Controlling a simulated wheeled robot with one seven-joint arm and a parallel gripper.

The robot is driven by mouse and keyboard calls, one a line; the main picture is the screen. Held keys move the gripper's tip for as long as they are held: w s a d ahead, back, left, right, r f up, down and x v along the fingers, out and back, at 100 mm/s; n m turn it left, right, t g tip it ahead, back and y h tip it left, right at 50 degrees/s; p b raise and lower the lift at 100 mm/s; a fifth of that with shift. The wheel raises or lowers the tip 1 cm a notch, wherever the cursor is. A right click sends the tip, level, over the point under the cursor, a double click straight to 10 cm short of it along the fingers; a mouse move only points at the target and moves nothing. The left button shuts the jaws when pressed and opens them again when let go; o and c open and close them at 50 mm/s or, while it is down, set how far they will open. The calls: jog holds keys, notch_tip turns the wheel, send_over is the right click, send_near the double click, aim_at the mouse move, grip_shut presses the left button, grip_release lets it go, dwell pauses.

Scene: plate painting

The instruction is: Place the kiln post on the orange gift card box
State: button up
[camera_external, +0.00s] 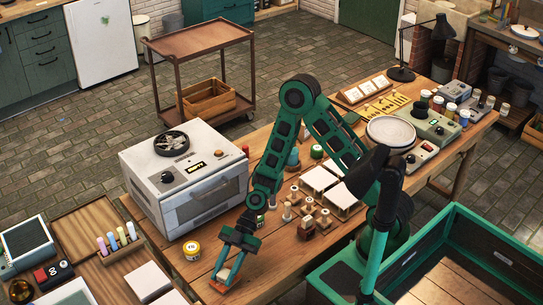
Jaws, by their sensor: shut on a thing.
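My gripper (226,272) is low over the table's near end, left of the arm's base. It is shut on a small pale piece, which I take to be the kiln post (224,273), mostly hidden by the fingers. An orange flat shape, apparently the orange gift card box (221,286), shows right under the fingertips. The post is over or against it; I cannot tell whether they touch.
A yellow-labelled jar (191,250) stands left of my gripper. A large white kiln-like oven (185,180) is behind it. Several small wooden stamp-like pieces (307,222) and white tiles (319,178) lie to the right. The wooden table (270,262) has bare room right of my gripper.

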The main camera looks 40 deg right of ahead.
jog(key=o, duration=1.1)
jog(key=shift+w+d+r, duration=0.1)
jog(key=shift+d+r, duration=0.05)
jog(key=v, duration=1.1)
jog(key=shift+w+d+r, duration=0.15)
jog(key=shift+d, duration=0.1)
